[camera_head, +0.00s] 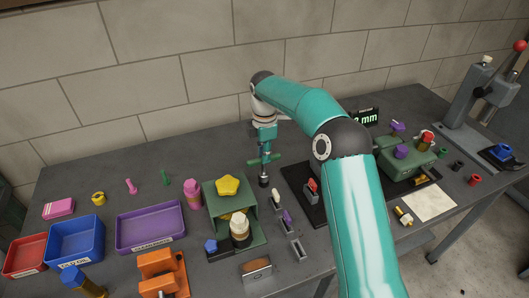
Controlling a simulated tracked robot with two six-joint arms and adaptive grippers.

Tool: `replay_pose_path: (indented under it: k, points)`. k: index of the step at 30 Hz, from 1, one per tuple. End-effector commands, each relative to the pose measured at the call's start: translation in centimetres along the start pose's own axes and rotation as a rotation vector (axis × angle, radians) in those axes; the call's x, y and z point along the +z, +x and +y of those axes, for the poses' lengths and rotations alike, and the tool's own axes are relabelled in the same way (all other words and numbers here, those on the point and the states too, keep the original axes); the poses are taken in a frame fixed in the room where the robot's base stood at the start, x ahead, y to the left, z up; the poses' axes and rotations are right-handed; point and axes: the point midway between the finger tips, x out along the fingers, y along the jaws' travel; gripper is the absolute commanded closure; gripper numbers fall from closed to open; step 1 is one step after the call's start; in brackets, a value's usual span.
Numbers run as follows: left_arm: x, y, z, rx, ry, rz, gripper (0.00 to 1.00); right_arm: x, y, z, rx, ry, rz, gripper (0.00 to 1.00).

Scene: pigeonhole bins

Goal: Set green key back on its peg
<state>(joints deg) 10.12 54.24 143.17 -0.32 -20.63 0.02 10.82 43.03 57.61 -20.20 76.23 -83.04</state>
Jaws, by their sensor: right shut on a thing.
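My right gripper (264,149) points down above the back middle of the table. It is shut on the green key (278,157), whose green crossbar sticks out on both sides below the jaws. A dark lower end (264,181) shows under the crossbar, close to the table; I cannot tell if it touches anything. I cannot pick out the key's peg with certainty. My left gripper is not in view.
A green bin (222,203) with a yellow piece stands left of the key. A black base plate (295,176) lies to its right, partly behind my arm. Purple (175,207), blue (75,221) and red (25,238) trays stand at left. A lever press (487,100) stands at far right.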

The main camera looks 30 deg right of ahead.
Motion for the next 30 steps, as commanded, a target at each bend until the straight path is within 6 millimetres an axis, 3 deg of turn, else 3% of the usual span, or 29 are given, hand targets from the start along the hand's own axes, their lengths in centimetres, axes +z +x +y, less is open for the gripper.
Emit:
replay_pose_path:
  k: [29, 30]
  points:
    - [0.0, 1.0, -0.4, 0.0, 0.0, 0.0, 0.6, 0.0, 2.2, 0.0, 0.0, 0.0, 0.0, 1.0]
    - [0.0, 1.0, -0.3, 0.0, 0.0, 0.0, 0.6, 0.0, 2.2, 0.0, 0.001, 0.0, 0.0, 0.79]
